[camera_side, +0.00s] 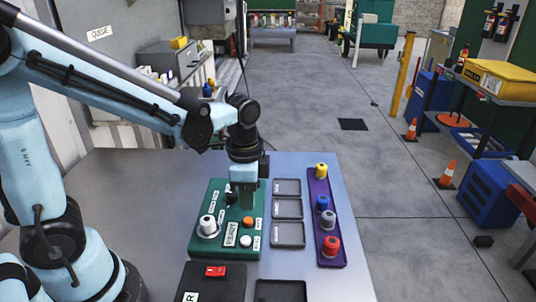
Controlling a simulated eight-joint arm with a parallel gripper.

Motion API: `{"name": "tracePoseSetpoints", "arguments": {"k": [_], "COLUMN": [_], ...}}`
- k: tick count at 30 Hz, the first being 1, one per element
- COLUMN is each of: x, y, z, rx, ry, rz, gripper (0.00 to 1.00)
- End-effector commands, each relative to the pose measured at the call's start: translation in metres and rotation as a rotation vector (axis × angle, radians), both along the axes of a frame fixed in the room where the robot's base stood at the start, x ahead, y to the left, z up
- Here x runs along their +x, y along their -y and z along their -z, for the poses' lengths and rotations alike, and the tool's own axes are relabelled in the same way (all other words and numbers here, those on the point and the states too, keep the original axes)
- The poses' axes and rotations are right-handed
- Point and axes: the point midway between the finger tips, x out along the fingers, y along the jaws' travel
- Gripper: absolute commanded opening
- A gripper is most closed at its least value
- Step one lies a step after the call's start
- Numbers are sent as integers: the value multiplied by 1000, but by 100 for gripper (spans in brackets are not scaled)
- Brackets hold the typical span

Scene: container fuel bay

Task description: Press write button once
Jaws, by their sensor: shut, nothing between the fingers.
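A green control panel (212,250) lies on the grey table. It carries a white knob (208,225) on the left, a plate reading READY (231,235), an orange button (248,222) and a white button (245,241). A dark knob (231,197) stands near its back edge. The small labels are too small to read, so I cannot tell which button is write. My gripper (247,208) is shut and empty, pointing down over the panel's back right part, just behind the orange button in the picture. I cannot tell whether it touches the panel.
Three dark trays (288,208) lie right of the panel. A purple rack (318,190) beyond them holds yellow, blue, grey and red knobbed pieces. A dark box with a red switch (215,271) and another dark tray (280,289) are at the front. The table's right strip is clear.

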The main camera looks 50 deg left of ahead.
Motion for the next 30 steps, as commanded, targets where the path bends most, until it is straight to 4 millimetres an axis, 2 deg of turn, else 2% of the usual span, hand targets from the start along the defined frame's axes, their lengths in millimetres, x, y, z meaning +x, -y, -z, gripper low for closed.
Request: {"name": "tracePoseSetpoints", "arguments": {"k": [3, 9, 25, 30], "x": [0, 0, 0, 0], "y": [0, 0, 0, 0], "z": [15, 30, 37, 47], "rx": [0, -1, -1, 0], "ry": [0, 1, 1, 0], "rz": [0, 0, 0, 0], "gripper": [0, 0, 0, 0]}}
